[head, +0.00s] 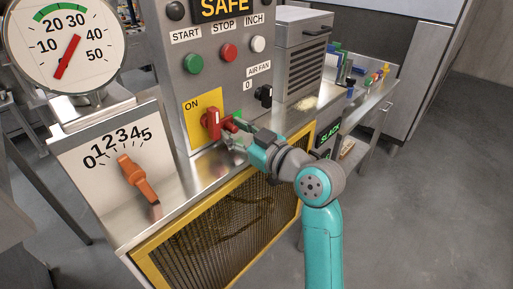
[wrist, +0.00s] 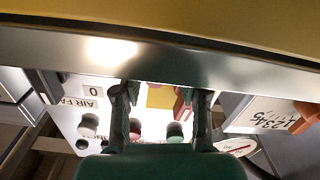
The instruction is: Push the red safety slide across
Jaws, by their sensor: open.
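The red safety slide (head: 211,122) is on the grey control panel, in front of a yellow plate marked ON. A smaller red part (head: 231,125) shows just right of it, beside my gripper. My gripper (head: 233,139) is open at the slide's right, low in front of the panel. In the upside-down wrist view, the red slide (wrist: 181,104) shows between the fingers of my gripper (wrist: 162,92), close to the right finger. The yellow plate (wrist: 160,97) is behind it. I cannot tell whether a finger touches the slide.
A steel ledge (head: 200,171) runs below the panel, above a yellow-framed mesh guard (head: 222,232). An orange lever (head: 138,179) on a numbered scale and a round dial (head: 65,45) stand left. A black AIR FAN knob (head: 264,94) and a grey vented box (head: 301,62) are right.

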